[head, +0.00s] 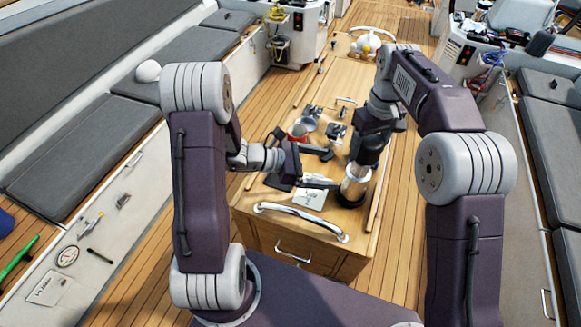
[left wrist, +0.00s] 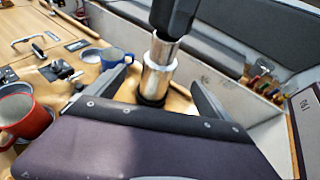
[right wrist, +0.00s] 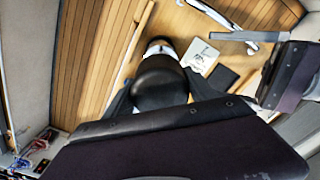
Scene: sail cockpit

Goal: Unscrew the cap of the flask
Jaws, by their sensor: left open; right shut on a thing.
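The flask (head: 354,184) is a silver cylinder standing upright on the wooden cockpit table, with a black ring around its foot. It also shows in the left wrist view (left wrist: 157,78), with a narrower silver neck. Its black cap (right wrist: 160,78) is at the top, and my right gripper (head: 368,147) is shut on it from above. I cannot tell whether cap and neck still touch. The far side of the flask is hidden.
A red mug (left wrist: 22,115) and a blue mug (left wrist: 113,57) stand on the table behind my left gripper. A white paper card (head: 309,199) lies near the front edge, by a metal rail (head: 300,221). Grey cushioned benches (head: 70,150) line both sides.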

